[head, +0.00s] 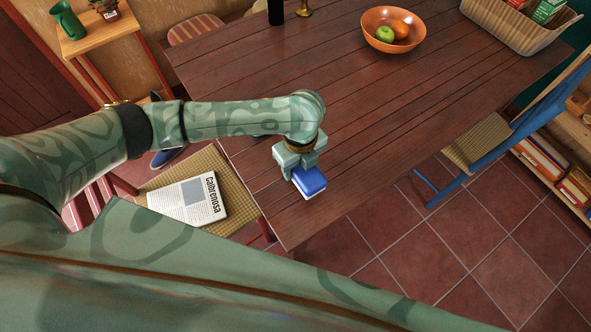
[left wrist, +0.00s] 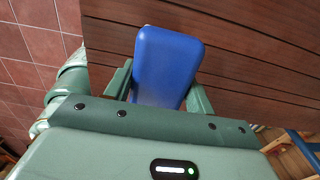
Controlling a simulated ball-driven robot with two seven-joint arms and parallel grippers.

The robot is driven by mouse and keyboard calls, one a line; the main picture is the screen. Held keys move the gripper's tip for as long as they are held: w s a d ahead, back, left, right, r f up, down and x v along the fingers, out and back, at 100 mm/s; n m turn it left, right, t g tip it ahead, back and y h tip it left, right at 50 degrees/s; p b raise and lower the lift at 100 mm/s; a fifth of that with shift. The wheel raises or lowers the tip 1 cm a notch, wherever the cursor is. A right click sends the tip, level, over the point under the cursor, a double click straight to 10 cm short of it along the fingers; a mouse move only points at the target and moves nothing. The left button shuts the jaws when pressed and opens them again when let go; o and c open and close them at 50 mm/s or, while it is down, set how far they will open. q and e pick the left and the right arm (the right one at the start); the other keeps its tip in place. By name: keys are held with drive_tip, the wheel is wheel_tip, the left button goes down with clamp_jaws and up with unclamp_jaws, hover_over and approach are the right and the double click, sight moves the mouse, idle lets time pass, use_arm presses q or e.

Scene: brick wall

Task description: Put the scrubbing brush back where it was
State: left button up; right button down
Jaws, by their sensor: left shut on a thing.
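The scrubbing brush (head: 310,182) shows as a blue block with a paler edge below, near the front corner of the wooden table (head: 262,205). My left gripper (head: 302,167) is shut on it from above. In the left wrist view the blue back of the brush (left wrist: 165,65) lies between the two green fingers, over the dark planks. The bristles are mostly hidden. I cannot tell whether the brush touches the table. My right gripper is not in view.
An orange bowl (head: 378,36) with fruit, a brass candlestick (head: 305,8) and a basket (head: 530,36) stand farther back on the table. A chair holds a newspaper (head: 188,202). A blue chair (head: 520,120) stands at the right. The planks around the brush are clear.

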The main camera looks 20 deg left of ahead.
sight(295, 171)
use_arm(q)
drive_tip(key=f, duration=0.1)
drive_tip(key=a+f+b, duration=0.1)
drive_tip(key=f, duration=0.1)
drive_tip(key=f+b, duration=0.1)
drive_tip(key=shift+w+a+f, duration=0.15)
drive_tip(key=shift+a+f, duration=0.1)
drive_tip(key=shift+f, duration=0.1)
drive_tip(key=shift+w+f, duration=0.1)
drive_tip(key=o, duration=1)
drive_tip(key=shift+c, duration=0.2)
